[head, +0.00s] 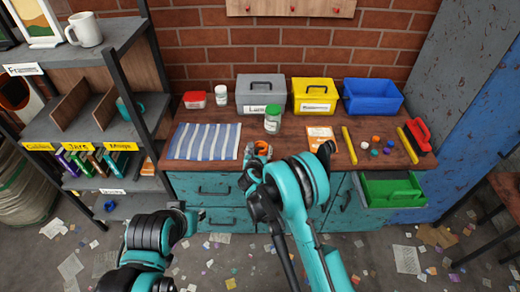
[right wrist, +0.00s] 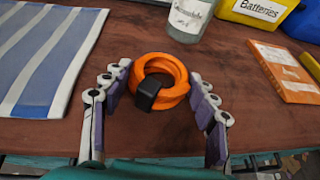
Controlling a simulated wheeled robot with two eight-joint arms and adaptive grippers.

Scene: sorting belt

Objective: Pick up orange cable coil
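The orange cable coil (head: 262,151) lies on the wooden worktop near its front edge. In the right wrist view the coil (right wrist: 172,68) has a black strap across its front. My right gripper (right wrist: 158,82) is open, with one finger on each side of the coil and gaps between. In the head view the right gripper (head: 260,156) partly hides the coil. My left gripper (head: 188,212) hangs low in front of the cabinet, away from the coil; its finger opening is unclear.
A striped cloth (head: 204,141) lies left of the coil. A labelled jar (head: 272,120) stands just behind it. An orange-and-white packet (head: 321,138) and a yellow bar (head: 349,145) lie to the right. Grey (head: 261,88), yellow (head: 315,94) and blue (head: 372,96) bins line the back.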

